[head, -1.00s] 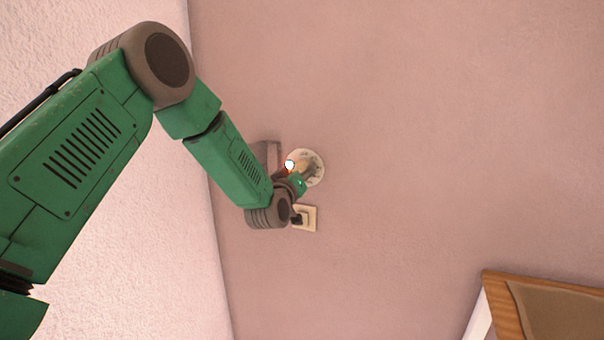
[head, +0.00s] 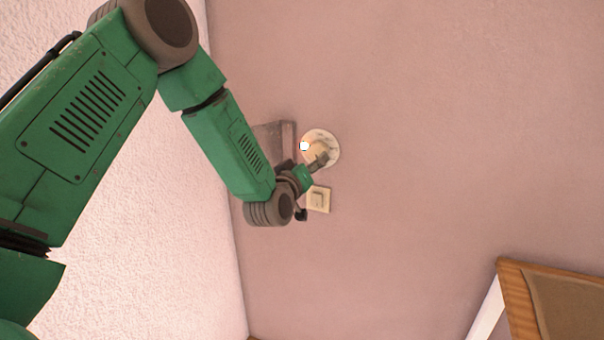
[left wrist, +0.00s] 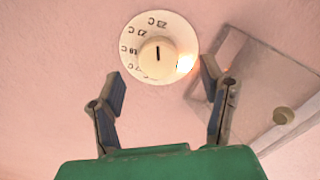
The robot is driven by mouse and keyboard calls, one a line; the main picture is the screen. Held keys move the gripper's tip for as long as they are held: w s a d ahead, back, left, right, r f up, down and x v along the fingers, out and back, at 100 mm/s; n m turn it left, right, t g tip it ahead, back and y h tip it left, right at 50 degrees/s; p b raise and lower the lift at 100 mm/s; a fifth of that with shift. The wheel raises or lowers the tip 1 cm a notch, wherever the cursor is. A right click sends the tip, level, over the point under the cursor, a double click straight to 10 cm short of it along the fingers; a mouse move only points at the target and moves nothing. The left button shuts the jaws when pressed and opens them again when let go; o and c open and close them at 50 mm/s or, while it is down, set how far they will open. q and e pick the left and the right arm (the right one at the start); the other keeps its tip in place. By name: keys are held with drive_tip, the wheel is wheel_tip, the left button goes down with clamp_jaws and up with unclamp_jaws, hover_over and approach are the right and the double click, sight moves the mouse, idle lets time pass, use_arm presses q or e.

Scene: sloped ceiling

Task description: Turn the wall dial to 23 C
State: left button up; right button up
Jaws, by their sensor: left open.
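The wall dial (head: 331,145) is a round white plate with a raised pale knob, partly covered by my left gripper in the head view. In the left wrist view the knob (left wrist: 158,58) has a dark pointer line standing nearly upright. My left gripper (head: 316,163) is in front of the dial's lower part. In the left wrist view the left gripper (left wrist: 163,78) is open and empty, its fingers apart below and either side of the knob. My right gripper is not in view.
A square light switch (head: 319,199) sits just below the dial. A grey box (head: 272,138) is left of the dial; a grey panel with a round button (left wrist: 240,85) shows right of it in the wrist view. A bright glow lies beside the knob. A wood-framed board (head: 555,295) is at lower right.

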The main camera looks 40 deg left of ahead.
use_arm(q)
drive_tip(key=v, duration=0.6)
drive_tip(key=shift+f, duration=0.15)
